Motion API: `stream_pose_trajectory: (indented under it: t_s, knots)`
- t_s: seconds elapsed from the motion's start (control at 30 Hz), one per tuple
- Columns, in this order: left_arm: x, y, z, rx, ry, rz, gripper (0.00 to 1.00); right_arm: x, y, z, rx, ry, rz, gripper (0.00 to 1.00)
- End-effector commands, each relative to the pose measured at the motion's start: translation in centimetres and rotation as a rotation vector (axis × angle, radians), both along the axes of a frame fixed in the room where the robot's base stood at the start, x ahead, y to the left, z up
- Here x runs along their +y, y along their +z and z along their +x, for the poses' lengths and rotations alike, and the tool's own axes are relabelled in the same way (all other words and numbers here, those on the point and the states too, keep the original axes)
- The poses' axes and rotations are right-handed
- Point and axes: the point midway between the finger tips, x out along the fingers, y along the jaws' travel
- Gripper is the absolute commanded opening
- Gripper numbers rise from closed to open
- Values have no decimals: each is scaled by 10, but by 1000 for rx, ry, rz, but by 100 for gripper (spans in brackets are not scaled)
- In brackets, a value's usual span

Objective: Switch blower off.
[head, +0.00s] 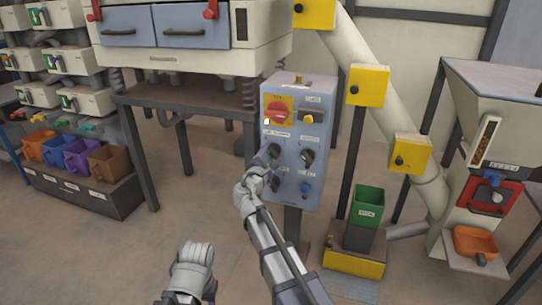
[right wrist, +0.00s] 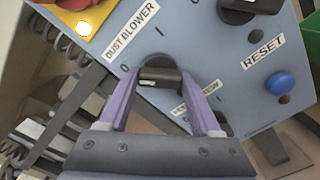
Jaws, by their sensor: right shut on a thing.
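The blue-grey control panel (head: 302,185) stands on a post at the middle of the head view. My right gripper (head: 272,158) is at the panel's left side. In the right wrist view its two purple fingers (right wrist: 163,92) are shut on a black rotary knob (right wrist: 160,75), one on each side. The label "DUST BLOWER" (right wrist: 132,30) is beside this knob, and a "0" mark (right wrist: 124,68) lies to its left. A small white mark shows on the knob's left end. Its exact setting is hard to tell.
A red switch (head: 278,112) on yellow, with a lit lamp, sits above the held knob. Another black knob (head: 307,156) is to its right. A blue button (right wrist: 280,83) labelled "RESET" is lower right. A green bin (head: 368,203) stands right of the panel.

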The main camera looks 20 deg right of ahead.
Motion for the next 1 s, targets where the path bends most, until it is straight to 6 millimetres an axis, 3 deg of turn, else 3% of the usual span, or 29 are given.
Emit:
stream_pose_trajectory:
  t_s: [0.1, 0.13, 0.37, 0.67, 1.0]
  knots:
    - [0, 0, 0, 0, 0, 0, 52, 1, -1, -1, 2, 2, 0, 9]
    - [0, 0, 0, 0, 0, 0, 52, 1, -1, -1, 2, 2, 0, 67]
    - [0, 0, 0, 0, 0, 0, 52, 0, 0, 0, 1, 1, 0, 93]
    - [0, 0, 0, 0, 0, 0, 52, 2, 0, -3, 1, 1, 0, 95]
    - [0, 0, 0, 0, 0, 0, 52, 30, 0, -46, 0, 3, 0, 95]
